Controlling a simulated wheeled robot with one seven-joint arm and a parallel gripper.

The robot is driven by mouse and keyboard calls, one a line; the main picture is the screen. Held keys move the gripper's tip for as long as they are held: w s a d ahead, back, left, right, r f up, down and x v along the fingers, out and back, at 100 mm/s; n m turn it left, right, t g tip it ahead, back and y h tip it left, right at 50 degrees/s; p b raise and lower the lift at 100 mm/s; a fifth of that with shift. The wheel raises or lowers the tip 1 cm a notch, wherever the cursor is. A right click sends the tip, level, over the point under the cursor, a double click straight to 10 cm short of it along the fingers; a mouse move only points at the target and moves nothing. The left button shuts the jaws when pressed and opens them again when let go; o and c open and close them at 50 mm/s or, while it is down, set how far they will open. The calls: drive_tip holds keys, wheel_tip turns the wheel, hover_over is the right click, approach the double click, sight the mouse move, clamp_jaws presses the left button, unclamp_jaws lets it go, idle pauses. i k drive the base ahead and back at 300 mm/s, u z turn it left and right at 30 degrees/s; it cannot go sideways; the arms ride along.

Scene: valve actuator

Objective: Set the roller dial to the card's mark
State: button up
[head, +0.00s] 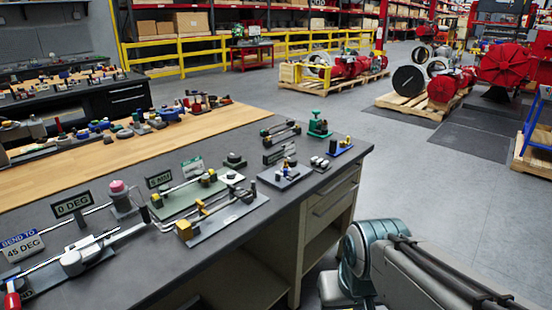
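Several cards stand among devices on the dark front strip of the workbench. One card (21,247) reads "BEND TO 45 DEG", one (72,204) reads "0 DEG", and one (158,180) appears to read "5 MM". A small green-and-white card (192,167) is too small to read. A long grey device with a pale round body (80,259) lies below the 0 DEG card. A grey block with a pink knob (119,194) stands right of that card. I cannot tell which part is the roller dial, or its setting. My gripper is out of view.
The workbench (270,125) has a wooden middle and more fixtures along its front strip. Its drawer cabinet (330,205) faces clear floor. My grey arm links fill the lower right. Pallets with red machines (440,88) stand farther back on the right.

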sight(230, 175)
drive_tip(key=z, duration=0.1)
drive_tip(key=i, duration=1.35)
drive_tip(key=u, duration=1.1)
drive_tip(key=i, duration=0.25)
drive_tip(key=u, duration=0.35)
